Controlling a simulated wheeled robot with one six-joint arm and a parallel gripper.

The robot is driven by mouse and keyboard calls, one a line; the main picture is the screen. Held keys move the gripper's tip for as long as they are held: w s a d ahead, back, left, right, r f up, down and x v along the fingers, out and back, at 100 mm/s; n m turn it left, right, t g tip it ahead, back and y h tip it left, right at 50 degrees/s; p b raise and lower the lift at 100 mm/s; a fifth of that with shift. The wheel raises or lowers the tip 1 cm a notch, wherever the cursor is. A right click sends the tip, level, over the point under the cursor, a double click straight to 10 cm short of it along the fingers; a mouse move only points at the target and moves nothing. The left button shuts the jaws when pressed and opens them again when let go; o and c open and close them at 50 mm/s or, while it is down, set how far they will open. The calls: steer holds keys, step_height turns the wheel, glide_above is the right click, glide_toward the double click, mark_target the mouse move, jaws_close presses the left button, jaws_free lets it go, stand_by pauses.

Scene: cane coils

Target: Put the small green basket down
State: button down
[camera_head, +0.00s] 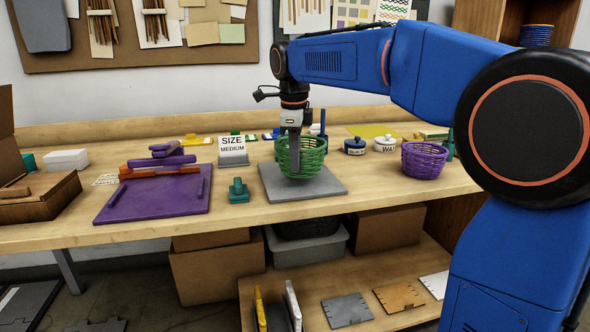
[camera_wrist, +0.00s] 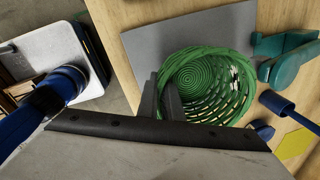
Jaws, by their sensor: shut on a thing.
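The small green basket (camera_head: 313,157) is woven and round, and it sits upright over the grey square mat (camera_head: 278,187) on the bench. In the wrist view its open top and spiral floor (camera_wrist: 196,85) face the camera, with the grey mat (camera_wrist: 150,47) beside it. My gripper (camera_head: 294,155) points straight down and is shut on the basket's left wall in the head view. In the wrist view the fingers (camera_wrist: 165,95) straddle the rim. Whether the basket's base touches the mat or hangs just above it, I cannot tell.
A purple basket (camera_head: 424,160) and two lidded pots stand to the right. A "SIZE MEDIUM" sign (camera_head: 232,150) stands behind left, with a small teal object (camera_head: 238,190) left of the mat. A purple board (camera_head: 155,200) lies further left. The bench's front edge is close to the mat.

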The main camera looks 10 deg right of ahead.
steer(key=shift+f, duration=1.35)
steer(key=shift+f, duration=0.15)
steer(key=c, duration=1.9)
jaws_free()
steer(key=shift+c, duration=0.2)
step_height(320, 180, up, 12)
steer(key=s, duration=0.1)
steer(key=shift+s+a, duration=0.25)
